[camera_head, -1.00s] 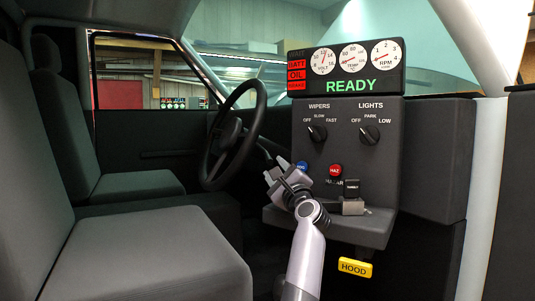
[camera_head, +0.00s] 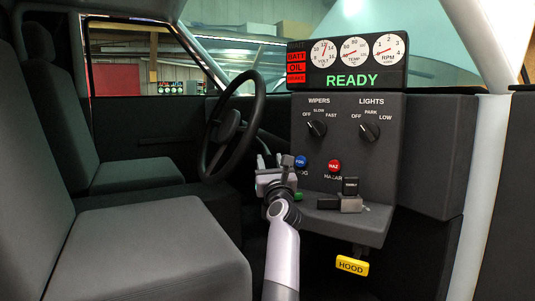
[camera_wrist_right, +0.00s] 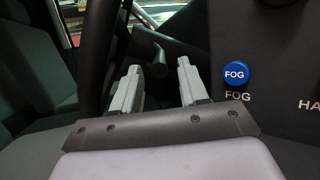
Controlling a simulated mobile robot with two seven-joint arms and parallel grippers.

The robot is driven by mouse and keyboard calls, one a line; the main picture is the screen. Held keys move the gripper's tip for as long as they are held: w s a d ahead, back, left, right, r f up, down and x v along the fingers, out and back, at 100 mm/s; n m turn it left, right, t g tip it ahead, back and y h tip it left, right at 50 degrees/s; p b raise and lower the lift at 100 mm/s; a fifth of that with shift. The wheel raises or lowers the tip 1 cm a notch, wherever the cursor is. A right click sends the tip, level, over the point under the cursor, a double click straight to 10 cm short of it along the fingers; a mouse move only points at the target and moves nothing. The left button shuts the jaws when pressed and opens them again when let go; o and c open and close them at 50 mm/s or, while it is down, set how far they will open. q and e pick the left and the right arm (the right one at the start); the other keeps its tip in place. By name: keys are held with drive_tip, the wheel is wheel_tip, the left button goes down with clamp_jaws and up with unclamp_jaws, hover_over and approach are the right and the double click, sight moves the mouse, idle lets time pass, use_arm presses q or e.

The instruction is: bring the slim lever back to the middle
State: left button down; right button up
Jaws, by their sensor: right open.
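A thin dark stalk, which looks like the slim lever (camera_head: 271,140), sticks out to the right from behind the steering wheel (camera_head: 226,132). In the right wrist view its blunt dark end (camera_wrist_right: 160,69) shows between and beyond my fingers, with the shaft running up and left. My right gripper (camera_head: 270,161) is open, just below the stalk in the head view, with its fingers pointing up and away. In the right wrist view the gripper (camera_wrist_right: 156,75) has an empty gap, and I see no contact with the stalk. My left gripper is not in view.
Right of the gripper is the dash panel with a blue FOG button (camera_head: 301,161), a red hazard button (camera_head: 334,166), wiper knob (camera_head: 317,129) and lights knob (camera_head: 369,131). A shelf (camera_head: 370,228) juts out below. The seat (camera_head: 150,250) lies left of my arm.

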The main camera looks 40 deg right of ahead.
sight(266, 147)
drive_tip(key=shift+x, duration=2.25)
drive_tip(key=shift+c, duration=0.3)
clamp_jaws()
